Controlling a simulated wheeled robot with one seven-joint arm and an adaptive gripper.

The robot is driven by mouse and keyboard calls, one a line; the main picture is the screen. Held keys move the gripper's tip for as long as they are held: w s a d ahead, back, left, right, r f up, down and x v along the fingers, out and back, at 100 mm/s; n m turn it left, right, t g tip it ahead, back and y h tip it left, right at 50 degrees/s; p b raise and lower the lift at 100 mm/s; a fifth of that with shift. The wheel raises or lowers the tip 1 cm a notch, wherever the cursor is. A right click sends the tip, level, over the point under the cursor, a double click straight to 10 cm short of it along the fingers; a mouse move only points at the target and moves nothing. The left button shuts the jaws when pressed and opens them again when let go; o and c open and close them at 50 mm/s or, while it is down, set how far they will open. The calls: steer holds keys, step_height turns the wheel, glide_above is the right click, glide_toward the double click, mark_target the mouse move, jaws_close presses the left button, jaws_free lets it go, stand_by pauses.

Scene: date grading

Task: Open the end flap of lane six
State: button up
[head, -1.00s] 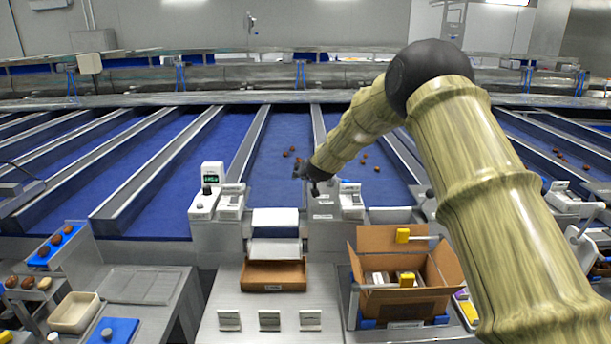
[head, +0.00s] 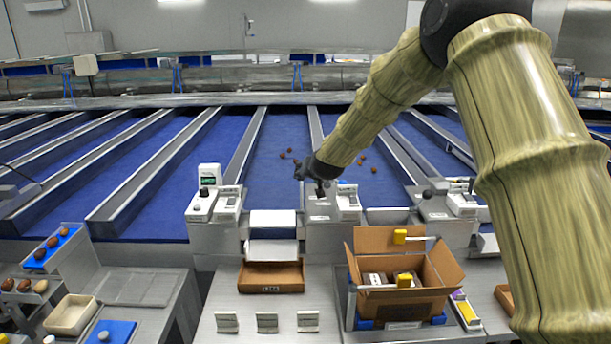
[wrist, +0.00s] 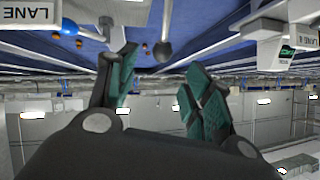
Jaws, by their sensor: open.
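My gripper (head: 308,173) is over the lane-end panel at the middle of the head view, small and dark there. In the wrist view my gripper (wrist: 163,88) has its two teal-padded fingers spread, with nothing between them. I cannot tell which flap belongs to lane six.
White readout units (head: 203,195) stand left of my gripper. An open carton (head: 440,275) with yellow-marked items stands at front right. A shallow brown tray (head: 270,277) sits below a white chute. Metal dividers (head: 243,150) separate the blue lanes.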

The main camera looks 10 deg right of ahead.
steer(key=shift+v, duration=1.1)
steer(key=shift+r, duration=0.1)
